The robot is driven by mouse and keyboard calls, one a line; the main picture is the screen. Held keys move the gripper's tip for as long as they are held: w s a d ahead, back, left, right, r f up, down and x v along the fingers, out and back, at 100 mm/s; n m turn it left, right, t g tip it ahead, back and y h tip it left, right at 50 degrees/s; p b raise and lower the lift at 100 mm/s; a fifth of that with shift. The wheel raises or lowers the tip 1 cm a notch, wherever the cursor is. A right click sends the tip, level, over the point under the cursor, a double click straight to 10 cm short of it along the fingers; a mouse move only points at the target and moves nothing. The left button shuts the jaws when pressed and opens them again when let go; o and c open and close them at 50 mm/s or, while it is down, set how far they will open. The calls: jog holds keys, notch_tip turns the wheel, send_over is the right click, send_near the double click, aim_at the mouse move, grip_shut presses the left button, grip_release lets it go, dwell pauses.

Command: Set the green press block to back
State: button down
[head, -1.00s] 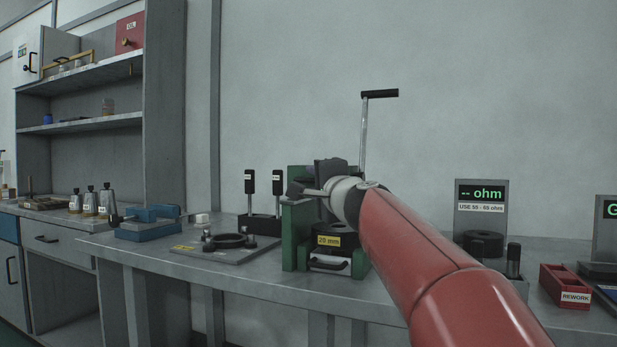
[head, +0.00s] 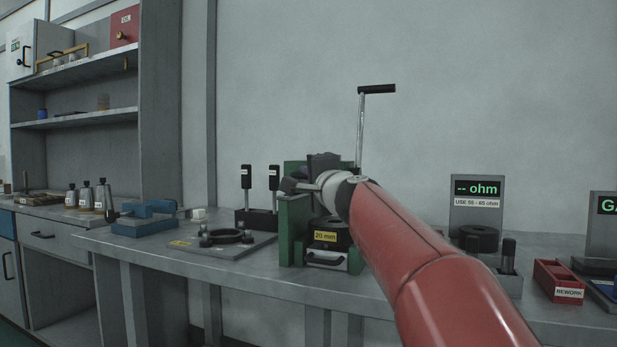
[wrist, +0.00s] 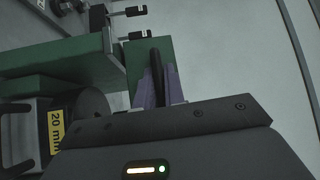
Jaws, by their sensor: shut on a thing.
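The green press (head: 292,232) stands on the bench in the middle of the head view, with a yellow "20 mm" label (head: 325,237) on the dark round part below. A tall lever with a black grip (head: 377,89) rises behind it. My gripper (head: 306,172) is at the top of the press, partly hidden by my own arm. In the wrist view, the purple fingers of my gripper (wrist: 160,88) are shut on a thin dark handle (wrist: 155,65) beside a green block (wrist: 134,62). How the handle joins the block is hidden.
Left of the press are a plate with a black ring (head: 226,237), a rack with two black-handled tools (head: 256,218) and a blue vise (head: 145,219). At right stand an ohm meter (head: 478,205) and a red REWORK bin (head: 559,282). The wall behind is bare.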

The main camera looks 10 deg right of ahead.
jog(key=w+d+p, duration=0.3)
jog(key=w+d, duration=0.5)
jog(key=w, duration=0.2)
jog(key=shift+w, duration=0.3)
jog(key=shift+r, duration=0.1)
jog(key=c, duration=1.5)
grip_release()
jog(key=shift+w, duration=0.1)
jog(key=shift+f, duration=0.2)
jog(key=s+b, duration=0.1)
jog(key=s, duration=0.1)
jog(key=s+b, duration=0.1)
jog(key=s, duration=0.1)
jog(key=s+d+b, duration=0.1)
jog(key=s+b, duration=0.1)
jog(key=shift+s+f, duration=0.35)
jog(key=shift+s+d, duration=0.1)
jog(key=shift+s, duration=0.45)
